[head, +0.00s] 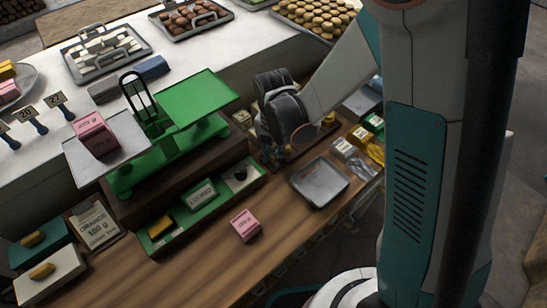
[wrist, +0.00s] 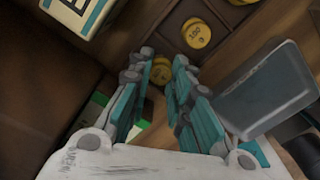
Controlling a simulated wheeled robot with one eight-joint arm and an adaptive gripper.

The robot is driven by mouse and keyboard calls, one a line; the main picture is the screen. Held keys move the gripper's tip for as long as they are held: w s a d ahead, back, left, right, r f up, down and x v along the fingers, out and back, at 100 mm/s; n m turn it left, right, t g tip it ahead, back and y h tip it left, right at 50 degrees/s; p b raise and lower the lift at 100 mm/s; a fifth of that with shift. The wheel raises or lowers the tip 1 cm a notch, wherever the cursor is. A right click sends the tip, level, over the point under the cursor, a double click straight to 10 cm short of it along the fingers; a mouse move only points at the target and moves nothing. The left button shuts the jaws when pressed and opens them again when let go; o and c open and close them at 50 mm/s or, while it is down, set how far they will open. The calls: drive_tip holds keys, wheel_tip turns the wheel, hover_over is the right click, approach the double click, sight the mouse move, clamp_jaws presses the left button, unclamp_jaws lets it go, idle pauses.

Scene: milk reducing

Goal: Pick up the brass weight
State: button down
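Yellow brass weights sit in a wooden compartment box. In the wrist view, one brass weight (wrist: 162,72) shows in the gap between my fingers. Another round brass weight (wrist: 196,33), with marks on its top, lies in a compartment further up and right. My gripper (wrist: 164,58) is open, its teal-and-grey fingers apart and pointing down into the box. I cannot tell whether the fingertips touch the nearer weight. In the head view my dark wrist hides much of the box, and a brass weight (head: 328,118) shows just right of it.
A green balance scale (head: 155,140) stands left of my gripper, with a pink box (head: 95,134) on its left pan. A grey metal tray (head: 320,181) lies to the right. Another pink box (head: 245,224) stands on the wooden counter, which has clear room at the front.

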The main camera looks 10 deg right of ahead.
sight(273, 156)
idle(0.4)
wheel_tip(273, 156, up, 20)
drive_tip(key=p, duration=1.2)
drive_tip(key=shift+p, duration=0.4)
drive_tip(key=shift+s+a, duration=0.1)
drive_tip(key=shift+a, duration=0.05)
